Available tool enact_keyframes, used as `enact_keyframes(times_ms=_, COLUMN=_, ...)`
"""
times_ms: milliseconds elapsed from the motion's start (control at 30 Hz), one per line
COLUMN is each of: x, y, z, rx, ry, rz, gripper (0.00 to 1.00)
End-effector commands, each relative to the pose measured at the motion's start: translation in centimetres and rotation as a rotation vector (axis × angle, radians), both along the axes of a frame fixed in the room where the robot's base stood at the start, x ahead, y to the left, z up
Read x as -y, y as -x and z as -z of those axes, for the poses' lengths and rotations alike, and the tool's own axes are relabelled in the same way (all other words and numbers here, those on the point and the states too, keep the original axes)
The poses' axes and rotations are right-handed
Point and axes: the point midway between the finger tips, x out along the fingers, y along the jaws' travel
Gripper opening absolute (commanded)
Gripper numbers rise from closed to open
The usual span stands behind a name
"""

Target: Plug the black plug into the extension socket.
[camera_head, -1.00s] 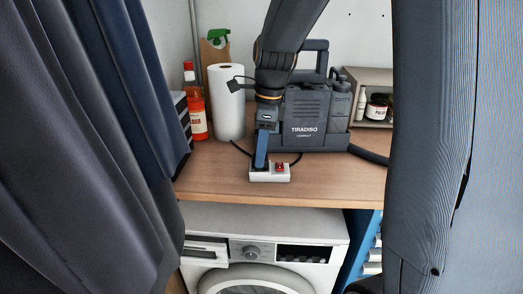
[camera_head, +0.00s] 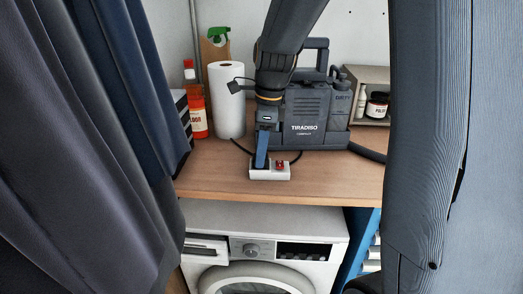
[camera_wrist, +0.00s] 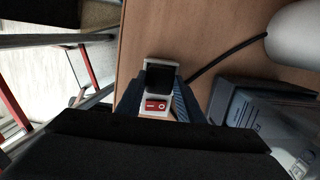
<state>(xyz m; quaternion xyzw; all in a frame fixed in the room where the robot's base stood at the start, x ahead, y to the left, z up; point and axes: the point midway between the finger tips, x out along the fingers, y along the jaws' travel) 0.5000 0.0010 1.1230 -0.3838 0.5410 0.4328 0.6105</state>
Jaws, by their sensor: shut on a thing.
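The white extension socket (camera_head: 284,175) with its red switch (camera_head: 281,166) lies near the front edge of the wooden worktop. It also shows in the wrist view (camera_wrist: 160,63). My gripper (camera_head: 260,164) points down at the left part of the socket. Its blue fingers are shut on the black plug (camera_wrist: 160,77). In the wrist view the plug covers the socket's face beside the red switch (camera_wrist: 156,104). How deep its pins sit is hidden. In the head view the fingers hide most of the plug.
Behind my gripper stands a dark TIRADISO machine (camera_head: 308,115). Paper towel roll (camera_head: 227,100), a red-capped bottle (camera_head: 194,105) and a green sprayer (camera_head: 216,40) stand to the left. A washing machine (camera_head: 265,235) is below the worktop. Dark curtains (camera_head: 90,150) hang at left.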

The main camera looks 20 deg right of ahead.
Motion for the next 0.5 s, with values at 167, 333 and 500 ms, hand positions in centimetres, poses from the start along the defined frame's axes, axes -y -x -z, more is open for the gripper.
enact_keyframes(times_ms=167, x=0.00, y=-0.01, z=0.35, rx=0.000, ry=0.000, rz=0.000, gripper=0.14)
enact_keyframes(times_ms=333, x=0.00, y=-0.01, z=0.44, rx=0.000, ry=0.000, rz=0.000, gripper=0.49)
enact_keyframes(times_ms=500, x=0.00, y=0.00, z=0.43, rx=0.000, ry=0.000, rz=0.000, gripper=0.56)
